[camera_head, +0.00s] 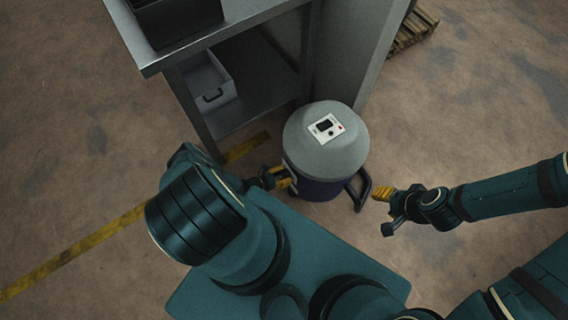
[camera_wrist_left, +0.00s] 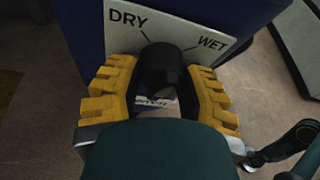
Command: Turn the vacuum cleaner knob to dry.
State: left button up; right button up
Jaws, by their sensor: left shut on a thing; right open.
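The vacuum cleaner (camera_head: 300,138) stands upright on the floor, with a grey domed lid and a dark blue body. In the left wrist view its white label (camera_wrist_left: 125,22) reads DRY at left and WET at right. The black knob (camera_wrist_left: 162,68) sits below and between the two words. My left gripper (camera_wrist_left: 160,88) has its yellow fingers on both sides of the knob and is shut on it. In the head view my left gripper (camera_head: 284,178) is at the vacuum's left side, and the knob is hidden there. My right gripper (camera_head: 384,205) is open and empty, right of the vacuum.
A metal workbench (camera_head: 232,20) with a lower shelf and a grey bin (camera_head: 208,85) stands behind and left of the vacuum. A black handle frame (camera_head: 362,188) sticks out at the vacuum's right. A pallet (camera_head: 412,30) lies at the back. Floor at right is clear.

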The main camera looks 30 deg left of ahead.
pick_arm(q)
jog(key=o, duration=1.2)
jog(key=v, duration=1.2)
